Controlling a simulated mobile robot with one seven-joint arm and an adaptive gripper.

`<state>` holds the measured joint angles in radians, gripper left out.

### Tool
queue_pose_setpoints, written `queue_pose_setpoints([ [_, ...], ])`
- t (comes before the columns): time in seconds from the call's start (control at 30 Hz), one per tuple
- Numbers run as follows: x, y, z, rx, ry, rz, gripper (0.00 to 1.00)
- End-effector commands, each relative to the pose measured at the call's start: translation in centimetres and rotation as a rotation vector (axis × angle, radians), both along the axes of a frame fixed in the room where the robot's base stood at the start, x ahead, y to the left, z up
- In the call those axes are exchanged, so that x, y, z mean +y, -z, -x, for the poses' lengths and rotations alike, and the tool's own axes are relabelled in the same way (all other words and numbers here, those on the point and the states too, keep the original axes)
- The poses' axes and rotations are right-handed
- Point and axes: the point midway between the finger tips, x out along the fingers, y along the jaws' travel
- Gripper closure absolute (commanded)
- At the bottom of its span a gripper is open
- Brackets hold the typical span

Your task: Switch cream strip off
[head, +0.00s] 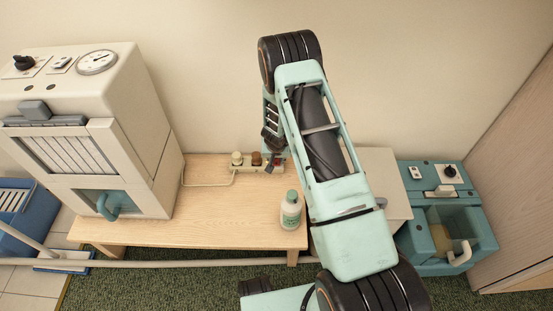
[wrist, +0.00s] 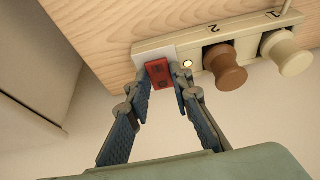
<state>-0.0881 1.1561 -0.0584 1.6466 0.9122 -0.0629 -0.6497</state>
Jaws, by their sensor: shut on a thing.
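The cream power strip (head: 245,170) lies at the back of the wooden bench, against the wall. In the wrist view its body (wrist: 243,36) carries a brown plug (wrist: 226,68) and a cream plug (wrist: 286,54). A red rocker switch (wrist: 160,73) sits on a white plate at one end, beside a small lit lamp (wrist: 187,63). My gripper (wrist: 161,78) has its two fingertips on either side of the red switch, closed on it. In the head view my gripper (head: 271,163) is at the strip's right end and partly hides it.
A white-green bottle (head: 291,210) stands near the bench's (head: 215,224) front right. A large cream machine (head: 95,130) occupies the left of the bench. A teal unit (head: 445,205) stands at the right. The bench's middle is clear.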

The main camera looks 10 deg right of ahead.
Motion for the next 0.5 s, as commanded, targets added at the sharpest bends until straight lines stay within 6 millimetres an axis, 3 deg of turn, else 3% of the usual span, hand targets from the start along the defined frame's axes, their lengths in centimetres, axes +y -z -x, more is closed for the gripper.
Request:
queue_pose_setpoints([
  [0.5, -0.25, -0.30, -0.25, 0.100, 0.001, -0.019, 1.00],
])
